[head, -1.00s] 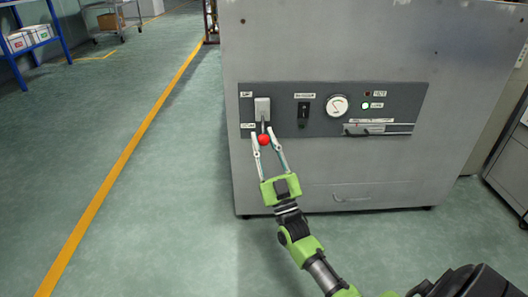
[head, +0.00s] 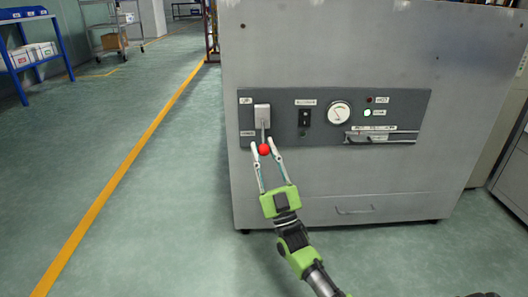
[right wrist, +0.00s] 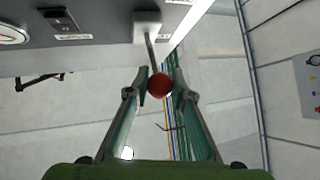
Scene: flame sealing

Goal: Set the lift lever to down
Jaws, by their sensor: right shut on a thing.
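The lift lever (head: 264,149) has a red ball knob on a thin grey rod. The rod comes out of a light grey housing (head: 262,111) at the left end of the dark control panel. In the head view the rod points down and the knob hangs below the housing. My right gripper (head: 264,146) is shut on the red knob, with one finger on each side. In the right wrist view the knob (right wrist: 160,85) sits between the fingertips. My left gripper is not in view.
The panel sits on a large grey machine (head: 330,45). A blue shelf (head: 30,55) stands far left. The floor left of the machine is clear.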

